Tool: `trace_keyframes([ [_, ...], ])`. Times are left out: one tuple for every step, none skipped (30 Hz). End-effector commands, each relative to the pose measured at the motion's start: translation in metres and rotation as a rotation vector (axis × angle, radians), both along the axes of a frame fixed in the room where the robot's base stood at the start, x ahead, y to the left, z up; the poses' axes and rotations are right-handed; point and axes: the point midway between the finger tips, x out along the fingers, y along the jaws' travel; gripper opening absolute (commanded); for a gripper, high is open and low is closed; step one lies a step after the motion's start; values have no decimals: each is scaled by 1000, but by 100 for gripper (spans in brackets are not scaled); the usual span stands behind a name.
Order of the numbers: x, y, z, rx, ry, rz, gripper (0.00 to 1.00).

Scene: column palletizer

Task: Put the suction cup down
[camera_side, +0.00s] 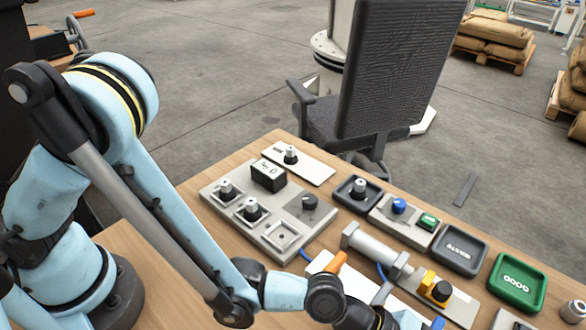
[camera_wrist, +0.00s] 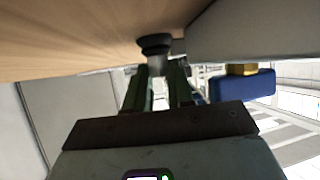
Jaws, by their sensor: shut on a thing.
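In the wrist view, a suction cup (camera_wrist: 155,42) with a wide black lip and a paler stem is held between the two dark green fingers of my gripper (camera_wrist: 158,76). The fingers are shut on its stem. The black lip points away from the fingers and is close to a wooden surface (camera_wrist: 70,35); I cannot tell whether it touches. In the side view my gripper and the held cup cannot be made out at the bottom edge. Other similar cups stand on a grey fixture plate (camera_side: 245,232), which also has an empty-looking square recess (camera_side: 282,235).
A small dark tray (camera_side: 349,204) holds another cup. A dark lettered tray (camera_side: 460,248) and a green GOOD tray (camera_side: 517,283) look empty. An orange-handled clamp (camera_side: 335,262), a blue knob (camera_side: 399,206) and a yellow-and-black device (camera_side: 437,290) crowd the bench. A chair (camera_side: 400,70) stands behind.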

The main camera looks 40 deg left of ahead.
Motion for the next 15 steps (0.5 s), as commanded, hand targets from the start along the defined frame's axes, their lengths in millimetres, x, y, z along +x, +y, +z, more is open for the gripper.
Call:
trace_keyframes([
  [0, 0, 1, 0, 0, 0, 0],
  [0, 0, 2, 0, 0, 0, 0],
  [0, 0, 4, 0, 0, 0, 0],
  [0, 0, 6, 0, 0, 0, 0],
  [0, 0, 8, 0, 0, 0, 0],
  [0, 0, 11, 0, 0, 0, 0],
  [0, 0, 13, 0, 0, 0, 0],
  [0, 0, 16, 0, 0, 0, 0],
  [0, 0, 20, 0, 0, 0, 0],
  [0, 0, 23, 0, 0, 0, 0],
  [0, 0, 27, 0, 0, 0, 0],
  [0, 0, 32, 0, 0, 0, 0],
  [0, 0, 36, 0, 0, 0, 0],
  [0, 0, 40, 0, 0, 0, 0],
  [0, 0, 46, 0, 0, 0, 0],
])
